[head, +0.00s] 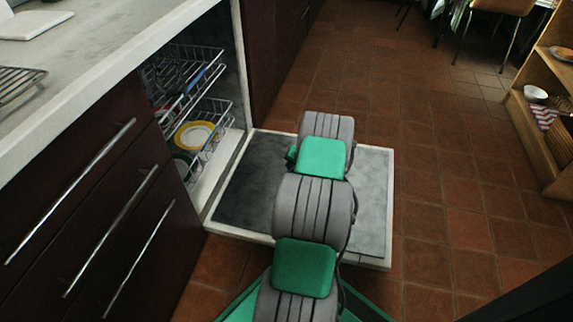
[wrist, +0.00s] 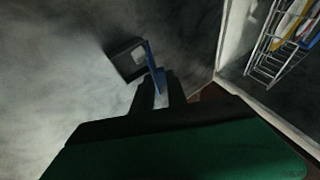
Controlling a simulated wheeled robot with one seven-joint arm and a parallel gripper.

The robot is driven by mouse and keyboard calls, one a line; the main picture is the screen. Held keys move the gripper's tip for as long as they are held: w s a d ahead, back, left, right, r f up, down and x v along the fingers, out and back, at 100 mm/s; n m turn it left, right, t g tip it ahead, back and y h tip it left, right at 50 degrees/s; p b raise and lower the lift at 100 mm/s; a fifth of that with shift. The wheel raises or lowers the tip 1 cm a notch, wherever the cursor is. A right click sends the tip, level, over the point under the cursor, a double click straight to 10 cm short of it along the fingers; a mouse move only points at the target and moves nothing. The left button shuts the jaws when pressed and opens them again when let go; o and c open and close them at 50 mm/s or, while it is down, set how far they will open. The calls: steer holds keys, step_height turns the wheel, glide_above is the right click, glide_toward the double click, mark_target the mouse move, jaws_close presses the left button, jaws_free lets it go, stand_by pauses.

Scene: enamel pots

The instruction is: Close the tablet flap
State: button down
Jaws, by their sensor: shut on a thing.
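The dishwasher door (head: 245,195) lies open and flat, its grey inner face up. In the wrist view, a dark square tablet compartment (wrist: 118,62) is set in that face, with a pale patch at its right side. The blue tablet flap (wrist: 151,60) stands up at the compartment's right edge, so the compartment is open. My gripper (wrist: 157,84) is shut on the flap, its dark fingers at the flap's lower end. In the head view my arm covers the gripper, the flap and the compartment.
Dishwasher racks (head: 190,75) hold dishes, including a yellow-rimmed plate (head: 196,134), left of the door. A counter (head: 70,60) and drawers with long handles (head: 115,235) stand at left. A wooden shelf (head: 540,130) is at far right. The tiled floor (head: 440,150) between is clear.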

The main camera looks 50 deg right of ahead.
steer(key=s+t+b, duration=0.1)
steer(key=s+d+f+t+y, duration=0.1)
steer(key=s+f+m+t+b, duration=0.1)
steer(key=t, duration=0.1)
steer(key=shift+d+f+b, duration=0.15)
steer(key=shift+d+b, duration=0.15)
steer(key=shift+s+d+f+m+t+y, duration=0.1)
steer(key=shift+s+f+m+t+y, duration=0.15)
steer(key=shift+t, duration=0.25)
steer(key=shift+s+d+f+m+t+y, duration=0.1)
steer(key=shift+f+t+y, duration=0.1)
steer(key=shift+t+y, duration=0.25)
steer(key=shift+s+d+f+m+t, duration=0.1)
steer(key=shift+s+f+m+t, duration=0.2)
steer(key=shift+f+t, duration=0.55)
steer(key=shift+r+t, duration=0.15)
steer(key=shift+t, duration=0.15)
steer(key=c, duration=1.6)
jaws_free()
steer(key=shift+o, duration=1)
steer(key=shift+d, duration=0.1)
steer(key=shift+s, duration=0.1)
steer(key=shift+r, duration=0.1)
